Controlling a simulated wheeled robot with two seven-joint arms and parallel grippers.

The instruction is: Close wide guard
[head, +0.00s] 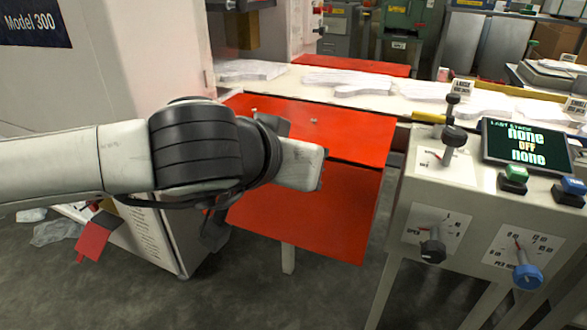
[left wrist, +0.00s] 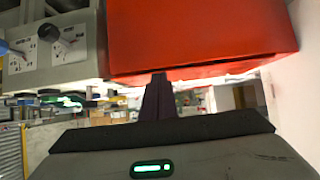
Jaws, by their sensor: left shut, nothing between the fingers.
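The red guard shows in the head view as an upper panel (head: 355,132) lying nearly flat by the white work surface and a lower panel (head: 305,215) hanging down at a slant below it. A seam separates the two panels. My left gripper (head: 322,172) reaches in from the left, over the red panels, and my arm hides part of them. In the left wrist view its dark fingers (left wrist: 158,92) are together and empty, close to the lower edge of a red panel (left wrist: 200,40). I cannot tell whether they touch. My right gripper is not in view.
A control console (head: 440,215) with knobs, levers and a dark screen (head: 527,146) stands just right of the panels. A pale machine cabinet (head: 125,60) stands at left. A small red flag-like part (head: 93,240) sticks out at lower left.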

